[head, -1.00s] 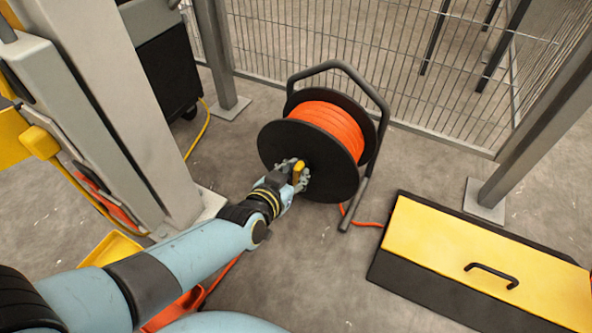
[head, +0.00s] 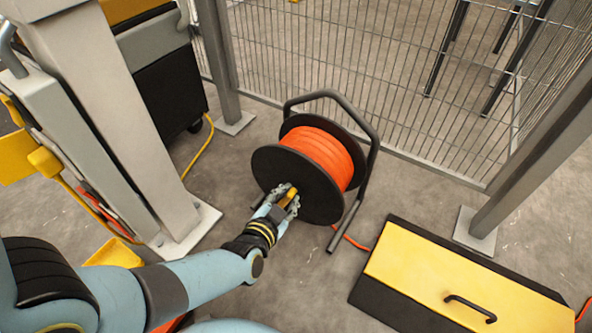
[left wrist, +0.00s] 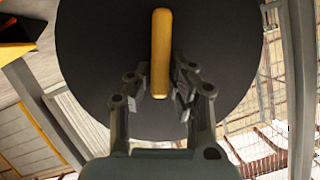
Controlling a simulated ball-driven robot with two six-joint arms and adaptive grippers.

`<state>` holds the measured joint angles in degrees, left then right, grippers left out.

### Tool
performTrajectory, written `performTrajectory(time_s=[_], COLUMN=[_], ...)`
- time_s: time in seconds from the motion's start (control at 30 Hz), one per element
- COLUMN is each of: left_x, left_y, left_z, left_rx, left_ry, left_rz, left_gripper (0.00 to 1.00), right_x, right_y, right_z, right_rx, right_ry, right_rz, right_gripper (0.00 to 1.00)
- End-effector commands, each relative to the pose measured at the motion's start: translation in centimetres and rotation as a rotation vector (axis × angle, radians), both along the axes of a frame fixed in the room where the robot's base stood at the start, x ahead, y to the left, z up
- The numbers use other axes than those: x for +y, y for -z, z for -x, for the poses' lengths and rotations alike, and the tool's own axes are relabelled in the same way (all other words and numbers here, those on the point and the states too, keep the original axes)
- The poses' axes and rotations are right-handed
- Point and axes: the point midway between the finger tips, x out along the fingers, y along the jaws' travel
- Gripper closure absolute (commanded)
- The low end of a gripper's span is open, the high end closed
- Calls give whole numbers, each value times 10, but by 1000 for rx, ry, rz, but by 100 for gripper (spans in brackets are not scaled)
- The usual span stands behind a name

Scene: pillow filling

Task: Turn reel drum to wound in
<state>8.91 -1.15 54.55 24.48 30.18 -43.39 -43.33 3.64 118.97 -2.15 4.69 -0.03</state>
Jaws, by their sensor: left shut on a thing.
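The reel drum stands on the floor in the head view, with black side discs (head: 313,203) and orange cable (head: 325,152) wound on it. A black tubular frame (head: 372,170) holds it. My left gripper (head: 287,198) is at the lower near face of the disc, shut on the yellow crank handle (head: 291,193). In the left wrist view the handle (left wrist: 161,50) stands upright before the dark disc (left wrist: 215,50), between the fingers (left wrist: 161,92). The fingers cover part of the disc. My right gripper is not in view.
A yellow-topped black box (head: 450,275) with a handle lies on the floor at the right. A wire mesh fence (head: 340,60) runs behind the reel. A grey post (head: 140,110) stands at the left. Bare floor lies around the reel.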

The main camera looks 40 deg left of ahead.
Motion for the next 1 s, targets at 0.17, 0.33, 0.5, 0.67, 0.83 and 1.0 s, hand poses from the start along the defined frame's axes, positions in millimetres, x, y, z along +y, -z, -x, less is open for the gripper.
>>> performTrajectory(time_s=[0.17, 0.33, 0.5, 0.67, 0.83, 1.0], left_x=[7, 5, 4, 3, 3, 3], left_y=[0, 2, 3, 3, 4, 3], left_z=[0, 0, 0, 0, 0, 0], left_rx=[5, 11, 15, 15, 16, 16], left_ry=[-1, -1, -1, 0, 0, 0], left_rz=[-114, -214, -277, -310, -320, -320], left_gripper=[100, 100, 100, 100, 100, 100], right_x=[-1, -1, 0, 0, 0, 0], right_y=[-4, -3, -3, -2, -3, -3], right_z=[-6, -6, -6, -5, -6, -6], right_rx=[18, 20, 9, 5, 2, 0], right_ry=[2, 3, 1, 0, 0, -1], right_rz=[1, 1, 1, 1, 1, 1], right_gripper=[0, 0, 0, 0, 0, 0])
